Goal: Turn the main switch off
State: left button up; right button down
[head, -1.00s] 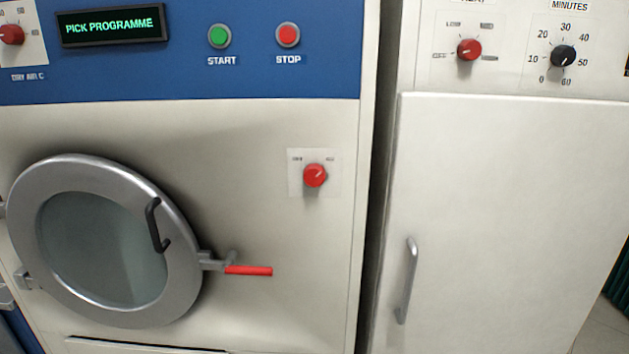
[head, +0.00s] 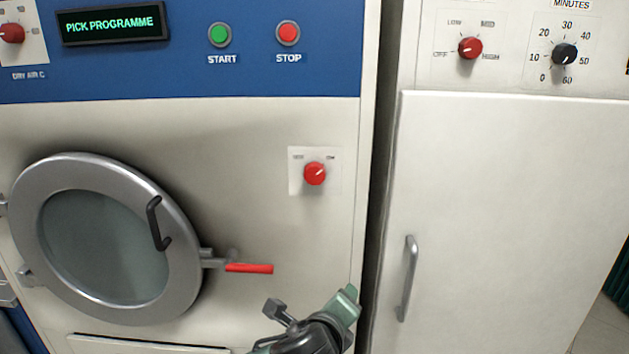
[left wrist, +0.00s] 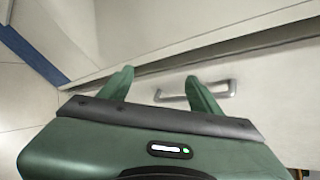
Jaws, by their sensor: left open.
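A red rotary knob (head: 315,173), which looks like the main switch, sits on a small white plate on the left machine's front. Its pointer mark is turned to the upper right, towards the right-hand label. The labels are too blurred to read surely. My left gripper (head: 347,298) is at the bottom of the head view, below and slightly right of the knob, apart from it. In the left wrist view its green fingers (left wrist: 158,88) are spread with nothing between them. The knob does not show there. My right gripper is not in view.
A round door (head: 105,245) with a red-handled latch (head: 249,268) is left of my gripper. Start (head: 220,35) and stop (head: 288,34) buttons are above. The right cabinet has a metal handle (head: 407,278), also visible in the left wrist view (left wrist: 195,92). The panel around the knob is clear.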

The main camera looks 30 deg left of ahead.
pick_arm(q)
jog(key=w+a+r+m+t+y, duration=0.1)
jog(key=w+a+r+m, duration=0.15)
jog(key=r, duration=0.25)
jog(key=w+a+r+m+t+y, duration=0.1)
jog(key=a+r+m+y, duration=0.15)
jog(key=r, duration=0.35)
jog(key=m+t+y, duration=0.2)
jog(key=m, duration=0.1)
send_near(315, 178)
jog(key=p+x, duration=0.1)
jog(key=x, duration=0.7)
jog(key=shift+a+r+p, duration=0.1)
jog(key=shift+a+p, duration=0.05)
jog(key=shift+p, duration=0.15)
jog(key=shift+w+a, duration=0.15)
jog(key=shift+w, duration=0.1)
jog(key=c, duration=1.4)
jog(key=shift+o, duration=0.2)
